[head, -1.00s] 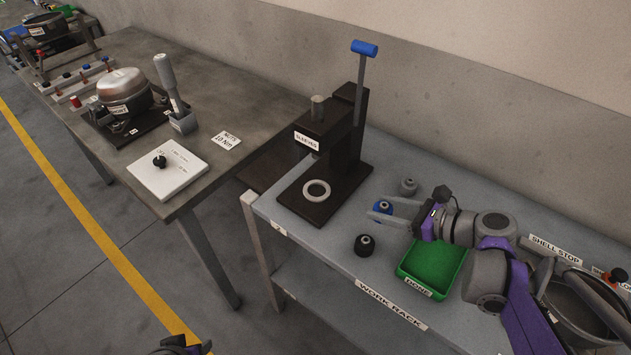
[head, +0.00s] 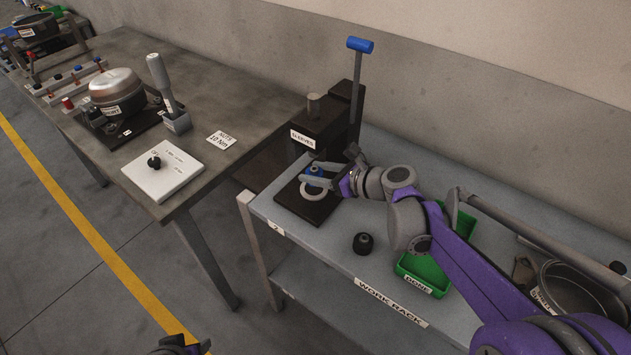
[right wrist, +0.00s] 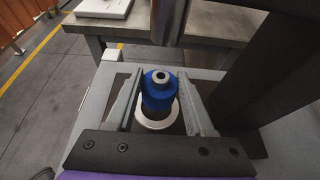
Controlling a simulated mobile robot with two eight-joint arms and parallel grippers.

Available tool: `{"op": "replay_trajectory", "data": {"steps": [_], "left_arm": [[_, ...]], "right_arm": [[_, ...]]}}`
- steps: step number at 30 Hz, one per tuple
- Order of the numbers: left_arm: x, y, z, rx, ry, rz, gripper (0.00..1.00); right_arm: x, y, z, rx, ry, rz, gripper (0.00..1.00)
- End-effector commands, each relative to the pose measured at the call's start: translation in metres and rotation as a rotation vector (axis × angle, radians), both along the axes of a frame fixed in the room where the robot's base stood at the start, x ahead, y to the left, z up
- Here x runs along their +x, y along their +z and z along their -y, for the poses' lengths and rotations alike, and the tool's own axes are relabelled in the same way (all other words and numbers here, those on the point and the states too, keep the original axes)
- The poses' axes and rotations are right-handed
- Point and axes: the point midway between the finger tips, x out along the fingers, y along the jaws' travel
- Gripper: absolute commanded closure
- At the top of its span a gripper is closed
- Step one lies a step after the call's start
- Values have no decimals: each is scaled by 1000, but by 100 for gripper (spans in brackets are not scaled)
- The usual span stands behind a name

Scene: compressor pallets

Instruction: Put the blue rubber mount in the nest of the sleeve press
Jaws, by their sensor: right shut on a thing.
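The blue rubber mount (head: 314,170) is between the fingers of my right gripper (head: 318,180). In the right wrist view the mount (right wrist: 160,90) stands upright between the two fingers, its top hole facing up. The sleeve press (head: 322,127) has a dark base with a pale ring-shaped nest (head: 314,196). The ring (right wrist: 155,125) shows below and around the mount in the right wrist view; the mount appears above it, and I cannot tell whether they touch. The press ram (right wrist: 169,22) is just beyond and above. A small part of my left arm (head: 180,346) shows at the bottom edge.
A black mount (head: 363,243) stands on the work rack (head: 325,255). The green tray (head: 416,279) is partly hidden behind my right arm. The press lever (head: 357,90) rises behind the gripper. A bench (head: 225,110) with a compressor (head: 116,92) stands left.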

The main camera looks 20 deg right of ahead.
Motion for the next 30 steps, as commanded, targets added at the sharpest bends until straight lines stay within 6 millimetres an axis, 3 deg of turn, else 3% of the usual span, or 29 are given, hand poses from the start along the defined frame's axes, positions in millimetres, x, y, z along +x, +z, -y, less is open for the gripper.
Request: {"op": "replay_trajectory", "data": {"steps": [10,21,22,26,30], "left_arm": [[0,-8,0,0,0,-3,50],[-1,-11,0,0,0,-3,50],[-1,-10,0,0,0,-3,50],[-1,-10,0,0,0,-3,50],[-1,-9,0,0,0,-3,50]], "right_arm": [[1,-36,-1,0,1,0,100],[1,-40,-1,0,1,0,100],[1,-39,-1,0,1,0,41],[1,-38,-1,0,0,0,18],[1,-38,-1,0,0,0,17]]}}
